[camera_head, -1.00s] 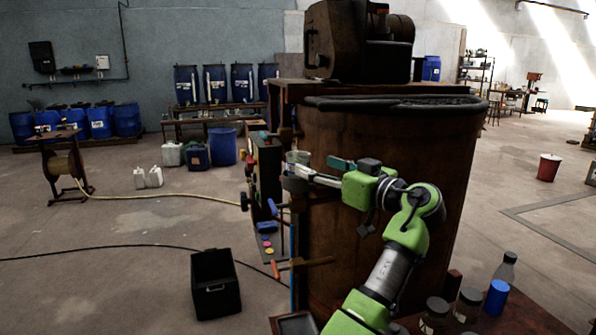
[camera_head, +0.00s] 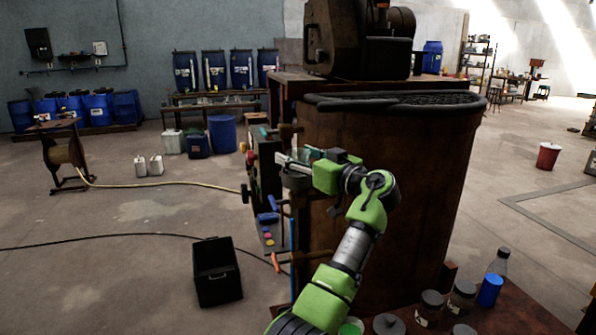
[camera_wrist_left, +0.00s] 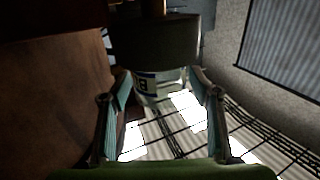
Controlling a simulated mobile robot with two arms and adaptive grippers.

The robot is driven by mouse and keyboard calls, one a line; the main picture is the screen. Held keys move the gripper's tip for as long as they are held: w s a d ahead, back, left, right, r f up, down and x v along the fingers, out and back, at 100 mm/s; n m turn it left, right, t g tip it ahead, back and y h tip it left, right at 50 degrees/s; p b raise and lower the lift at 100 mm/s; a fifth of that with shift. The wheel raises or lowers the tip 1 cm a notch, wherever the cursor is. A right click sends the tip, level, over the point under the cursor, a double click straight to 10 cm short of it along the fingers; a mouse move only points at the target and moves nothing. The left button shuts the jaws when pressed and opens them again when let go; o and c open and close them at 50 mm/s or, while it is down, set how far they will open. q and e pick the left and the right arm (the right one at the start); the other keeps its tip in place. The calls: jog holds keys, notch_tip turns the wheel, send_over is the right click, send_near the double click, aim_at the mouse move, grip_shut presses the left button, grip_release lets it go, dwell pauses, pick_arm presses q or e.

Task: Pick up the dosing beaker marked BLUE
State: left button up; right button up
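A small pale beaker (camera_head: 312,152) stands by a dark round holder (camera_head: 297,180) on the side of the rusty vat, partly hidden by my left gripper (camera_head: 290,163). In the left wrist view, which seems upside down, the beaker (camera_wrist_left: 158,88) shows a white and blue label with a letter like B; the rest cannot be read. It meets the dark round holder (camera_wrist_left: 155,42). My left gripper (camera_wrist_left: 158,82) is open, one finger on each side of the beaker; I cannot tell whether they touch it. My right gripper is not in view.
The rusty vat (camera_head: 390,200) stands close behind my left arm. A control panel with knobs (camera_head: 262,165) is left of the holder. Several jars, one a blue container (camera_head: 490,290), stand at the lower right. A black crate (camera_head: 217,272) lies on the open floor.

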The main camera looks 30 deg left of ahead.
pick_arm(q)
jog(key=c, duration=0.8)
jog(key=shift+c, duration=0.2)
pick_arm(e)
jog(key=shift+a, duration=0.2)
pick_arm(q)
jog(key=shift+r, duration=0.1)
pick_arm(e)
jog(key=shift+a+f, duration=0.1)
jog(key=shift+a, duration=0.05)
